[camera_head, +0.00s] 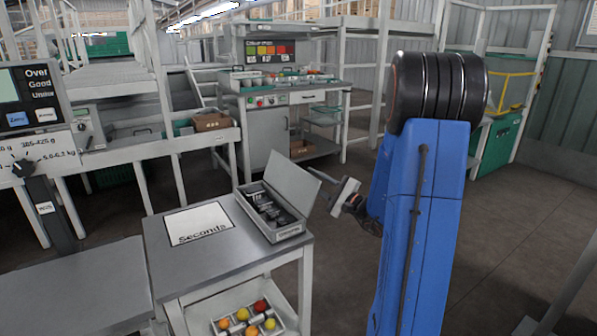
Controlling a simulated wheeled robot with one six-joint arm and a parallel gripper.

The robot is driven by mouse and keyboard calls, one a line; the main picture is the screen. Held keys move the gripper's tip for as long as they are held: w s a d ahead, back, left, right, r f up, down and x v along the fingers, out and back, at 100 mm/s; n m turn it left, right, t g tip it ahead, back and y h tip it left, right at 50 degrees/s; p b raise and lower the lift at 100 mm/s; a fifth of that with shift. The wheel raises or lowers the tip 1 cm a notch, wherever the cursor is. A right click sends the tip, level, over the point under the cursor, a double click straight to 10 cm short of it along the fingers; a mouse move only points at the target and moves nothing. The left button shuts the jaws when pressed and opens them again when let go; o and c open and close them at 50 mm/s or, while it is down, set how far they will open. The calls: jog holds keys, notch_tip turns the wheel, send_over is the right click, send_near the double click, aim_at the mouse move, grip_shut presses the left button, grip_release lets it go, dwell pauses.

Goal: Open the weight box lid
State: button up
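The weight box (290,236) is a grey metal box at the back right corner of a small grey-topped table. Its lid (292,184) is raised, standing tilted up along the box's far right side. Dark weights show in rows inside the box. My gripper (338,192) is to the right of the lid, out past the table's edge, with a small gap visible between it and the lid. My blue arm hides part of the wrist. The fingers are small and seen at an angle, so I cannot tell whether they are open or shut.
A white sheet marked "Seconds" (198,223) lies left of the box. A scale with a display (30,95) stands at the left. A workbench (265,125) stands behind. Floor right of the table is clear.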

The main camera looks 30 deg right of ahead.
aim_at(298, 170)
jog(key=x, duration=0.6)
jog(key=shift+w+a+r, duration=0.1)
jog(key=shift+w, duration=0.1)
grip_shut()
